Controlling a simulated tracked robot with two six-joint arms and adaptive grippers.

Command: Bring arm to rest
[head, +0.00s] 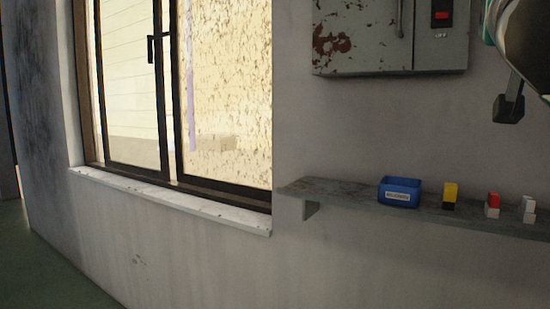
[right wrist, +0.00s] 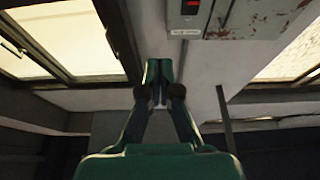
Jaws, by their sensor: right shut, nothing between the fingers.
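My right gripper (right wrist: 158,76) shows in the right wrist view, with its dark green fingers together and nothing between them. It is held in the air, pointing towards the wall, with a window and a grey cabinet beyond it. In the head view, part of my right arm (head: 528,45) shows at the top right corner, cut off by the picture edge. My left gripper and left arm are in neither view. No sock or board shows in either view.
A wall shelf (head: 345,196) holds a blue labelled bin (head: 399,192) and small yellow-black, red-white and white blocks. A grey cabinet (head: 375,42) with chipped paint hangs above. A dark-framed window (head: 172,95) with a white sill is at left. The green floor (head: 45,275) looks clear.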

